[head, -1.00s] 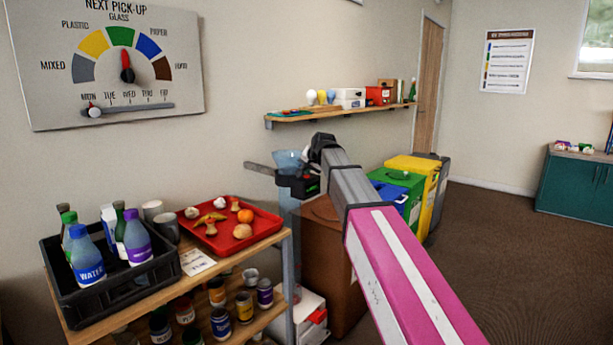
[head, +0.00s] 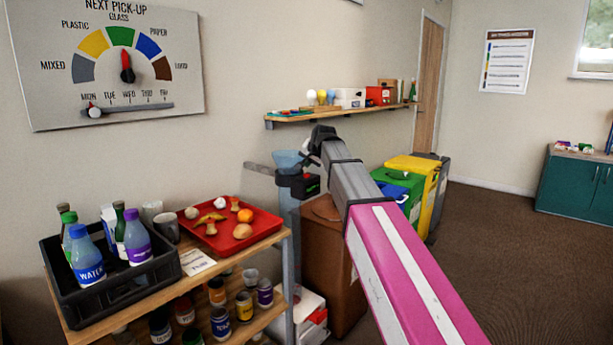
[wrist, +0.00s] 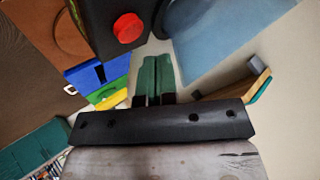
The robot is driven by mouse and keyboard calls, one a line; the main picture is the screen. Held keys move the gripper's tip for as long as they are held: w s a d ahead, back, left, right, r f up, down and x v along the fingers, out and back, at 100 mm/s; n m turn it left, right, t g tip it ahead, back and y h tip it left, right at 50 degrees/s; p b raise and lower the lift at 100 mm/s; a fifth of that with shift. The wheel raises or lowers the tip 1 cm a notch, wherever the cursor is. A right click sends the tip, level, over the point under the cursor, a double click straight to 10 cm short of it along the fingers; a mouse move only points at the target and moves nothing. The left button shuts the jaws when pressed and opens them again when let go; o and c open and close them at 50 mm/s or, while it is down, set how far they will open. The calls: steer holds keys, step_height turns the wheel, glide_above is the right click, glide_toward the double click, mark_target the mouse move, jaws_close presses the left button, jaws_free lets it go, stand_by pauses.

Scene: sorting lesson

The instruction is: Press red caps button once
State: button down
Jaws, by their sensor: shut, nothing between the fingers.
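The red caps button (wrist: 128,27) is a round red knob on a black box (wrist: 104,42) at the top of the wrist view. My gripper (wrist: 155,62) is shut and empty, with its dark green fingers side by side. In the wrist view its tips lie just below and right of the button; I see no clear contact. In the head view the black box (head: 297,185) sits against a pale blue clear tube (head: 288,160), left of my forearm.
A brown bin (head: 330,245) stands below the box, with green (head: 405,185) and yellow (head: 415,165) bins behind my arm. A wall shelf (head: 345,112) is above. A trolley with a red tray (head: 265,230) and black crate (head: 165,270) is at left.

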steer(key=shift+r, duration=2.1)
